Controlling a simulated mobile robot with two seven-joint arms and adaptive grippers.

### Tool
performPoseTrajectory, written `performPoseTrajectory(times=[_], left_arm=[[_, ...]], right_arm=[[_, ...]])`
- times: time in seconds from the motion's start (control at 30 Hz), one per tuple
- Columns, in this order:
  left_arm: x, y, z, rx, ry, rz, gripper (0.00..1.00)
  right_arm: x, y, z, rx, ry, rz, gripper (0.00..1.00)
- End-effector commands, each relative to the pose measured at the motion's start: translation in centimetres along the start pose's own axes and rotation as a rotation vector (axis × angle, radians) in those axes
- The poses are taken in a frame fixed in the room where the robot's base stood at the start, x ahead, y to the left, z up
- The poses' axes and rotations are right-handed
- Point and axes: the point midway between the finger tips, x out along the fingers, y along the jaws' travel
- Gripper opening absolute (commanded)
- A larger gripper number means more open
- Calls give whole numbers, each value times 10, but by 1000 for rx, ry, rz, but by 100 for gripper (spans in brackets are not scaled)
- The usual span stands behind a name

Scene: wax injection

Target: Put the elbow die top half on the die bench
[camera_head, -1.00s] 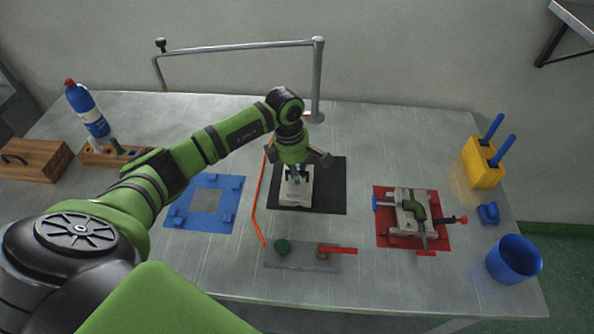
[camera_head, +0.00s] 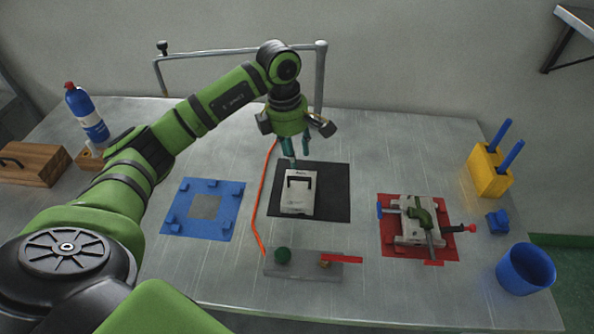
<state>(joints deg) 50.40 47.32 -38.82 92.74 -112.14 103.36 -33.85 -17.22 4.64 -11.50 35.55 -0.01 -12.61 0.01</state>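A pale grey block with a dark handle on top (camera_head: 299,197), which looks like the elbow die top half, lies flat on a black mat (camera_head: 336,205) at the middle of the table. I cannot tell for sure which surface is the die bench. My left gripper (camera_head: 297,156) hangs above the block's far edge, its teal fingers apart and empty, clear of the handle. On the red mat (camera_head: 390,245) at the right sits a grey fixture with a green elbow-shaped part (camera_head: 423,220) and a clamp. My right gripper is not in view.
A blue mat with raised corner pieces (camera_head: 232,218) lies left of the black mat. A grey plate with a green knob and red lever (camera_head: 305,268) is in front. An orange hose (camera_head: 257,215) runs between. A blue cup (camera_head: 524,270) and yellow holder (camera_head: 490,170) stand right.

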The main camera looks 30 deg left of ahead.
Motion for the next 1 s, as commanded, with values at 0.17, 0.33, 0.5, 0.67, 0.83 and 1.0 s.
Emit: performPoseTrajectory(times=[0.17,0.33,0.5,0.67,0.83,1.0], left_arm=[[-20,0,0,1,-1,1,39],[-26,0,0,1,1,-1,39],[-26,0,0,0,0,-1,39],[-25,0,0,0,0,-1,39],[-30,0,1,1,0,0,39],[-62,0,5,1,0,0,39]], right_arm=[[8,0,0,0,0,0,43],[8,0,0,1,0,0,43],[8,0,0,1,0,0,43],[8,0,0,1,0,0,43],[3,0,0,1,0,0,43],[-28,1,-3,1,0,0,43]])
